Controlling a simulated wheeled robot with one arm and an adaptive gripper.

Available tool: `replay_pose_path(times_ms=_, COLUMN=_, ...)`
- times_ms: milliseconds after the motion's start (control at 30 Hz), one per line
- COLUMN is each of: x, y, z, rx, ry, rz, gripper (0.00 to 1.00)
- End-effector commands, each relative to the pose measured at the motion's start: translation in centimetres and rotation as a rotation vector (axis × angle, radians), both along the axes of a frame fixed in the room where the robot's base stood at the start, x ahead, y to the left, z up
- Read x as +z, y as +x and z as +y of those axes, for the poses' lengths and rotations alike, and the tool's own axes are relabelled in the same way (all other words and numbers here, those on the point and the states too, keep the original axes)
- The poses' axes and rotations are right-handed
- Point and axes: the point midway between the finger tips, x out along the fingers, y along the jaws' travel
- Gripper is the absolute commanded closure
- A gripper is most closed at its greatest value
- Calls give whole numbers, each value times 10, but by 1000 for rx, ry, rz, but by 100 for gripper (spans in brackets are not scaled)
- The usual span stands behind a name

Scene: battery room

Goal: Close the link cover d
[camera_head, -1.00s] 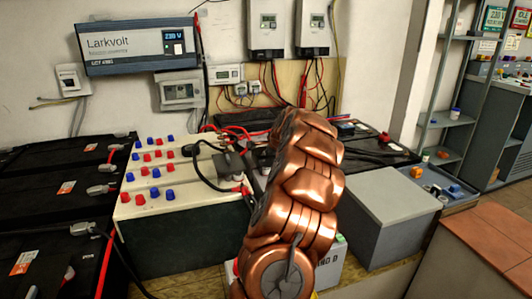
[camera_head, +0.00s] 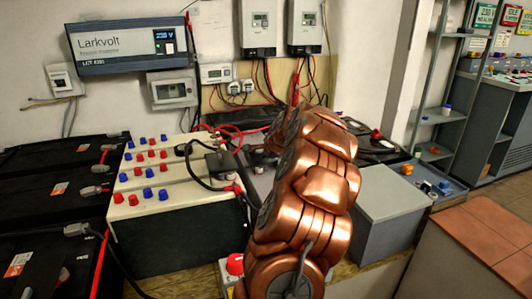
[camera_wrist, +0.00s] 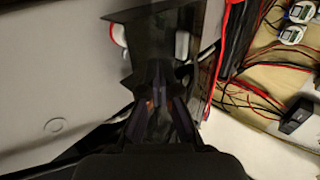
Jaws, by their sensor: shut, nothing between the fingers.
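My gripper (camera_wrist: 160,105) shows in the wrist view with its dark fingers together and nothing between them. A dark, partly see-through panel (camera_wrist: 143,35), which may be link cover d, is just beyond the fingertips. It looks raised, but I cannot read a letter on it or tell whether the fingers touch it. A red ring and pale terminal parts show around the panel. In the head view my copper arm hides the gripper and most of the spot it reaches to, behind the white-topped battery bank.
A white-topped battery bank (camera_head: 130,215) with red and blue caps stands left of my arm. Black batteries (camera_head: 45,200) line the far left. A grey box (camera_head: 395,215) stands right of my arm. Red and black cables (camera_wrist: 235,45) hang close to the gripper.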

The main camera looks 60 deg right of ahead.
Motion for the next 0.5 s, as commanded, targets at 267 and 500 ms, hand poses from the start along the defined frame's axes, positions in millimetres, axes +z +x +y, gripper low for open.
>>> replay_pose_path(times_ms=267, x=32, y=-26, z=19, rx=-1, ry=-2, rz=-1, gripper=100)
replay_pose_path(times_ms=500, x=52, y=-44, z=32, rx=-1, ry=-2, rz=-1, gripper=100)
